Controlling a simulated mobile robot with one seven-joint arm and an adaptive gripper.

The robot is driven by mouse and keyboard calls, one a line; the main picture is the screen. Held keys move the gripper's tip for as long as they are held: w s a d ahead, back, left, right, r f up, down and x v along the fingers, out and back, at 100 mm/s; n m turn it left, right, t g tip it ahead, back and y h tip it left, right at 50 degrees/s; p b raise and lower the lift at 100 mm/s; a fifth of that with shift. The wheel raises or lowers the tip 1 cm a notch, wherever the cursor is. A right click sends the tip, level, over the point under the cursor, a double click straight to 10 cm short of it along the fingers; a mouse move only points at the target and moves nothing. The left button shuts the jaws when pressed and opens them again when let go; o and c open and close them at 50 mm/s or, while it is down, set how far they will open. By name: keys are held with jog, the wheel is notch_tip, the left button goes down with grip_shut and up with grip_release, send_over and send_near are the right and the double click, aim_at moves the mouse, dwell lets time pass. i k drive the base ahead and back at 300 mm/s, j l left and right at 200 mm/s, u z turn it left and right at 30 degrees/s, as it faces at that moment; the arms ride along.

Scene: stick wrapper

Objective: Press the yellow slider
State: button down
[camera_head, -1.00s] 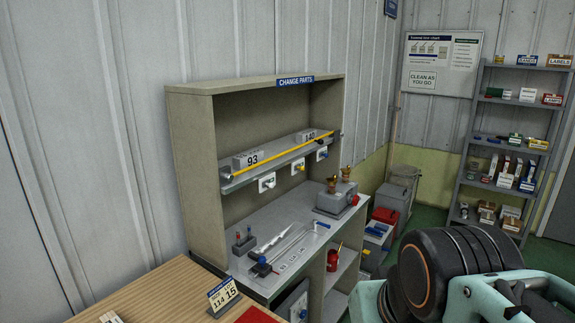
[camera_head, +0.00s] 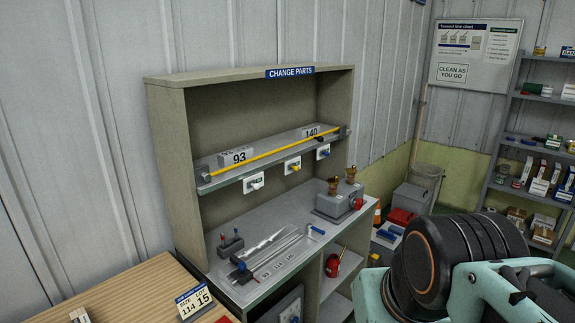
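Three small plates hang along the front edge of the upper shelf in the change-parts cabinet. The middle plate (camera_head: 292,165) carries a small yellow part, which may be the yellow slider; its exact shape is too small to tell. My arm shows at the lower right, well apart from the plates. My gripper is not visible.
The cabinet (camera_head: 168,150) stands against the metal wall. Its counter (camera_head: 290,215) holds a clear tray, a grey box with brass parts and a small peg block. A wooden table (camera_head: 130,295) is at the lower left, a grey bin (camera_head: 412,198) beyond the cabinet's right side.

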aim_at(291, 167)
jog(key=i+l+u, duration=0.1)
jog(key=l, duration=0.3)
jog(key=i+l+u, duration=0.1)
jog(key=l, duration=0.35)
jog(key=i+l+u, duration=0.1)
jog(key=i+l, duration=0.15)
jog(key=l, duration=0.2)
jog(key=i+l+u, duration=0.1)
jog(key=l, duration=0.35)
